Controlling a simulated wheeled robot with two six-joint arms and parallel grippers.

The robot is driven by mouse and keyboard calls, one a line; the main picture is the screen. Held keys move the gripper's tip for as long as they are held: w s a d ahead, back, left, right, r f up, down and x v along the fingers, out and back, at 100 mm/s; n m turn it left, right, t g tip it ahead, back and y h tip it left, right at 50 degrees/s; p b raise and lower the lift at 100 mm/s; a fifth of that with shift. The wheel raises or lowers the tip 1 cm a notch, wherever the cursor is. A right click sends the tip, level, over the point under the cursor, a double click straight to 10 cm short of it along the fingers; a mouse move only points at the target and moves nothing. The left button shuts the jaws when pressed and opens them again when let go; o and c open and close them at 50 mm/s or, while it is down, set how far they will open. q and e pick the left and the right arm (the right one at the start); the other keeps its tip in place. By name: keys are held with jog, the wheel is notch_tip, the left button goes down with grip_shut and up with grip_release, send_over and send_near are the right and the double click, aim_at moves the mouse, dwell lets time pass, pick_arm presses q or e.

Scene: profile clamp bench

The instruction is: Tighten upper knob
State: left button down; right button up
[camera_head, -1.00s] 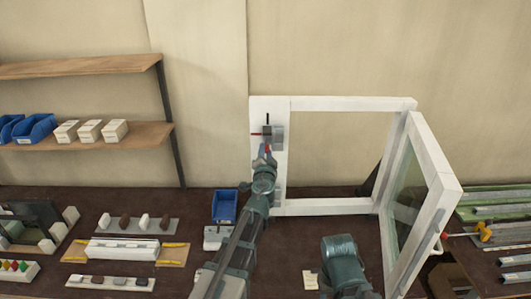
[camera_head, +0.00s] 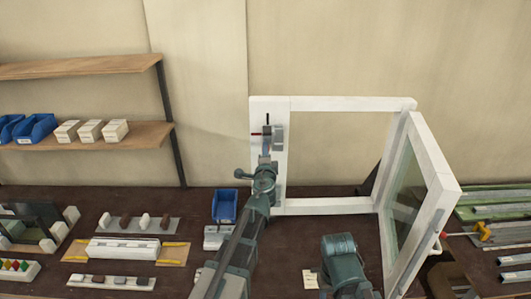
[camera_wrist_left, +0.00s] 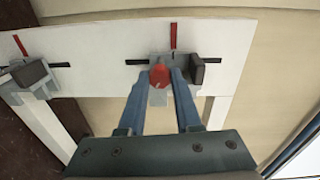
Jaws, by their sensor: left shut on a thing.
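The upper clamp (camera_head: 278,136) is a grey block on the white upright of a window frame (camera_head: 340,103). My left gripper (camera_head: 266,150) reaches up to it from below. In the left wrist view, its two blue fingers (camera_wrist_left: 160,88) are closed on the sides of the red upper knob (camera_wrist_left: 159,75), in front of the grey clamp body. The knob is largely hidden by the gripper in the head view. A second, lower clamp (camera_wrist_left: 30,78) with a dark pad sits on the same white upright.
A glazed sash (camera_head: 440,180) stands swung out at the right. A blue bin (camera_head: 225,205) stands left of my left arm. Trays with small parts lie on the left bench, and metal profiles (camera_head: 495,210) at the right. A shelf (camera_head: 90,135) holds boxes.

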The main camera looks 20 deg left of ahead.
dwell(0.5)
pick_arm(q)
jog(key=c, duration=0.6)
grip_release()
jog(key=shift+s, duration=0.1)
